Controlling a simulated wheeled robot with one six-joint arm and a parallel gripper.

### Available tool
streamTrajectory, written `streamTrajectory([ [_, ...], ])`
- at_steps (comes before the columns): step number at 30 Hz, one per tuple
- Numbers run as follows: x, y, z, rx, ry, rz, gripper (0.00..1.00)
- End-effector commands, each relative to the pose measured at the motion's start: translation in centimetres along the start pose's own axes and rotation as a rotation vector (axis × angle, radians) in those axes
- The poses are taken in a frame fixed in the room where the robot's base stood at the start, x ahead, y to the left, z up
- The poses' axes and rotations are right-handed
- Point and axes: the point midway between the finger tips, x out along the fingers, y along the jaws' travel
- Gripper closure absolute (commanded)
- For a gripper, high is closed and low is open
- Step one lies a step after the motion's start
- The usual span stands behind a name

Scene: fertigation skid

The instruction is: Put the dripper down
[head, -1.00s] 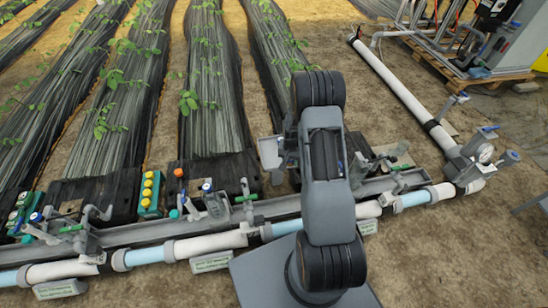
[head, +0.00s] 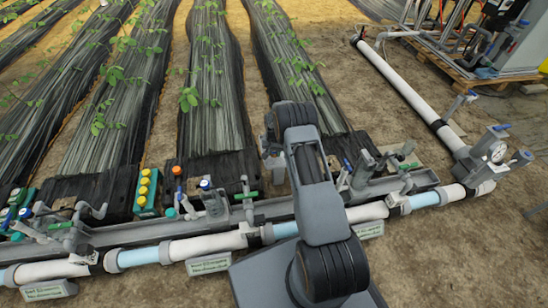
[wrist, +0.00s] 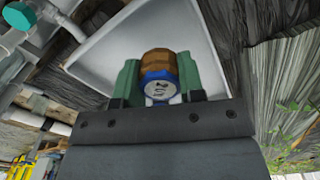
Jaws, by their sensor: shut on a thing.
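Behind the dripper is a pale tray (wrist: 95,60) with a raised rim. I cannot tell whether the dripper touches it. In the head view my arm hides the dripper and most of the gripper.
A green rack with yellow pieces (head: 147,192) stands left of my arm. A grey rail with valves (head: 245,213) and a white and blue pipe (head: 195,246) cross in front. Black-covered plant rows (head: 207,100) lie beyond. A pressure gauge (head: 497,152) stands at right.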

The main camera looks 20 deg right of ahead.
Motion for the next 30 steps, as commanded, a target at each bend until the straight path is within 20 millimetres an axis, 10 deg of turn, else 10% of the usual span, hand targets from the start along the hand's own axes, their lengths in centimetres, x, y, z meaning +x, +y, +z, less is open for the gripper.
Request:
streamTrajectory([
  [18,3.3,0.1,0.1,0.000,0.000,0.000,0.92],
  [19,3.1,0.1,0.1,0.000,0.000,0.000,0.62],
  [30,3.1,0.1,0.1,0.000,-0.001,0.000,0.38],
])
